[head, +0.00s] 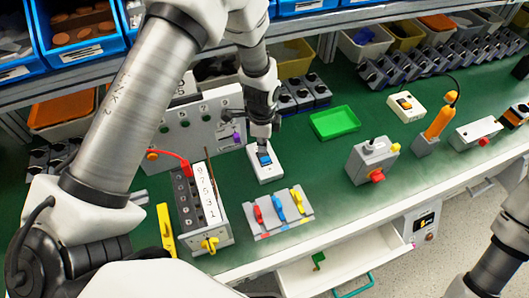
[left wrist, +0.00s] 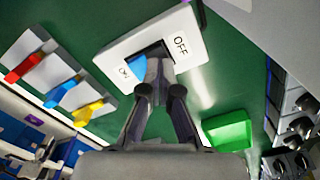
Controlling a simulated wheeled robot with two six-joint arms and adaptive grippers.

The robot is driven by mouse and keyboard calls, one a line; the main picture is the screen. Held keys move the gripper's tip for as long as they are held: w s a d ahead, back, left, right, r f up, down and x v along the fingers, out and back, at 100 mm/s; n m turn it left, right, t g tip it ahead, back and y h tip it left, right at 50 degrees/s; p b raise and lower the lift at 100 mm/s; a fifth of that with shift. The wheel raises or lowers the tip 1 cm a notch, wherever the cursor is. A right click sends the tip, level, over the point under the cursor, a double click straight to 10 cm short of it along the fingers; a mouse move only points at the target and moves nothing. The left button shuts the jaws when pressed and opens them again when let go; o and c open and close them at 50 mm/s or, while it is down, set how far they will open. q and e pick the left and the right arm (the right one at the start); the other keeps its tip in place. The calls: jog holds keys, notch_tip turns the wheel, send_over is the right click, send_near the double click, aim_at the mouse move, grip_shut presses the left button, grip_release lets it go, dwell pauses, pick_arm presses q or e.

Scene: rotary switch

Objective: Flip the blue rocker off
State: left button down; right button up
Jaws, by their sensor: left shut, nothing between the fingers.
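The blue rocker (head: 264,158) sits in a white switch plate (head: 266,174) on the green bench in the head view. In the left wrist view the blue rocker (left wrist: 137,66) shows partly beside my fingers, on the side of the ON label (left wrist: 124,72). The OFF label (left wrist: 181,44) is on the other side. My left gripper (head: 262,143) is shut and empty, pointing down at the rocker. Its fingertips (left wrist: 158,70) overlap the rocker opening in the wrist view; I cannot tell whether they touch. The right gripper is not in view; part of my right arm shows at the lower right.
A grey block with red, blue and yellow levers (head: 286,224) lies in front of the switch. A grey box with numbers (head: 203,205) stands left. A green tray (head: 334,122) and a grey box with a red knob (head: 372,162) are to the right.

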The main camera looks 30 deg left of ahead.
pick_arm(q)
notch_tip(320, 180, up, 6)
jog(key=p, duration=0.4)
jog(key=shift+f, duration=0.1)
jog(key=shift+f, duration=0.1)
jog(key=shift+s, duration=0.1)
